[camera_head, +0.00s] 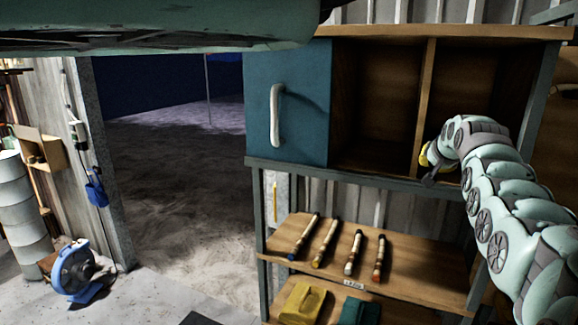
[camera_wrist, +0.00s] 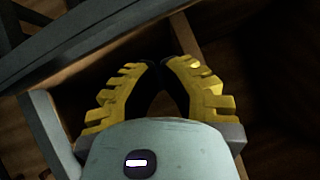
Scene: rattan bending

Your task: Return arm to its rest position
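My gripper (camera_head: 430,163) is in front of the wooden cabinet (camera_head: 437,80), near its middle divider and lower shelf edge. In the wrist view its two yellow, ridged fingers (camera_wrist: 160,68) lean inward and their dark tips meet or nearly meet. Nothing shows between them. My arm comes in from the lower right, bent at the wrist. In the wrist view the cabinet's dark interior, divider and a grey frame edge lie beyond the fingers.
A blue door with a white handle (camera_head: 277,117) covers the cabinet's left part; the visible compartments look empty. Several sticks (camera_head: 326,243) lie on the lower wooden shelf (camera_head: 420,280). Below are a yellow item (camera_head: 303,303) and a green one (camera_head: 359,312). A blue fan (camera_head: 76,270) stands left.

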